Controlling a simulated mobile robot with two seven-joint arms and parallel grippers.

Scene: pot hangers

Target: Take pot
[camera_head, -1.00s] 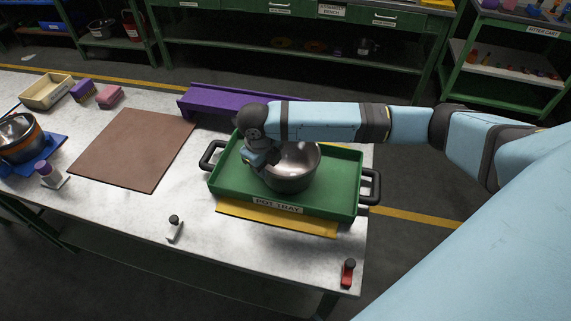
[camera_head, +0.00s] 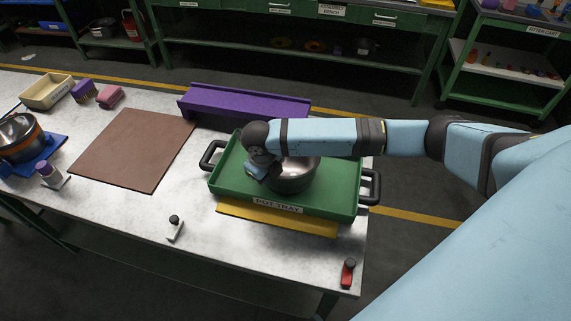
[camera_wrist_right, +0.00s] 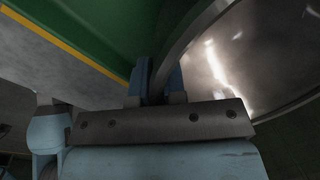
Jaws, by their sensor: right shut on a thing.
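A shiny steel pot (camera_head: 292,180) is in the green pot tray (camera_head: 330,195) on the white table, partly hidden under my right arm. My right gripper (camera_head: 258,172) is at the left side of the pot's rim. In the right wrist view, the right gripper's two blue fingers (camera_wrist_right: 157,82) are shut on the wall of the pot (camera_wrist_right: 245,55), with the rim running between them. I cannot tell whether the pot's base touches the tray floor. My left gripper is not in view.
A yellow strip (camera_head: 275,218) lies under the tray's front edge, and a purple rack (camera_head: 245,102) stands behind it. A brown mat (camera_head: 132,150) lies to the left. A white-based clamp (camera_head: 174,228) and a red one (camera_head: 348,272) sit near the front edge.

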